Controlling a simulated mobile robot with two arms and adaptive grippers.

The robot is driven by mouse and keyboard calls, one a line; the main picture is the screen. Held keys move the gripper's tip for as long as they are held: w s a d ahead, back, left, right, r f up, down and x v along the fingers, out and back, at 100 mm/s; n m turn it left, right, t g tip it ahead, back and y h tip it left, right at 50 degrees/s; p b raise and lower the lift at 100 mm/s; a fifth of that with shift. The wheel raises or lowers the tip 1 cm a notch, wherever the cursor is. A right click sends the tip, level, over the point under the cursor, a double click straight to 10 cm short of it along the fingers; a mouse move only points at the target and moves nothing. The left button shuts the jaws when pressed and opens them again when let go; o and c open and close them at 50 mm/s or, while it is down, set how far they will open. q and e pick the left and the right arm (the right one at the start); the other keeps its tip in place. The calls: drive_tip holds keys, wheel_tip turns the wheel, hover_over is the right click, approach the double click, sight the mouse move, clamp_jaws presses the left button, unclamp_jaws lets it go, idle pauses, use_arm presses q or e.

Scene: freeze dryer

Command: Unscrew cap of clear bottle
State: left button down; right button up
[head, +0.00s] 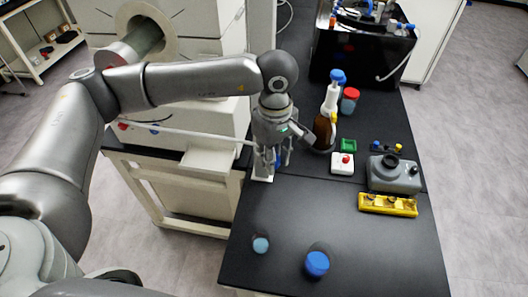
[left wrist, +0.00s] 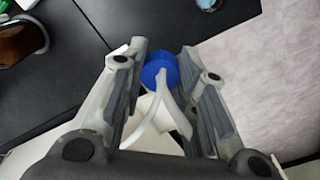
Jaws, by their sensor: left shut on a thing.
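My left gripper (head: 270,163) is low over the far-left edge of the black bench, its fingers closed around a round blue cap (head: 278,160). The blue cap also shows between the fingers in the left wrist view (left wrist: 160,72); white parts partly cover it there. A clear round container with pale blue contents (head: 260,244) stands on the near part of the bench, with no cap visible. A second container with a blue cap (head: 317,263) stands to its right. My right gripper is not in view.
A brown bottle (head: 324,131) stands close right of my left gripper. A red-buttoned white box (head: 343,163), a grey device (head: 395,174) and a yellow rack (head: 388,204) are farther right. The bench (head: 300,215) is clear between the gripper and near containers.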

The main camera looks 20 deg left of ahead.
use_arm(q)
drive_tip(key=w+d+f+n+b, duration=0.15)
drive_tip(key=d+f+n, duration=0.25)
drive_tip(key=f+n, duration=0.65)
drive_tip(key=n+b, duration=0.2)
drive_tip(key=n, duration=0.4)
hover_over(286, 213)
wheel_tip(286, 213, down, 7)
drive_tip(key=shift+d+f, duration=0.1)
drive_tip(key=shift+f, duration=0.4)
drive_tip(key=shift+f+b, duration=0.45)
drive_tip(key=shift+f, duration=0.55)
wheel_tip(286, 213, down, 3)
drive_tip(key=shift+f+b, duration=0.2)
drive_tip(key=shift+b, duration=1.05)
drive_tip(key=shift+f+b, duration=0.3)
drive_tip(key=shift+f, duration=0.1)
drive_tip(key=shift+f+b, duration=0.3)
drive_tip(key=shift+b, duration=0.1)
drive_tip(key=c, duration=1.1)
unclamp_jaws()
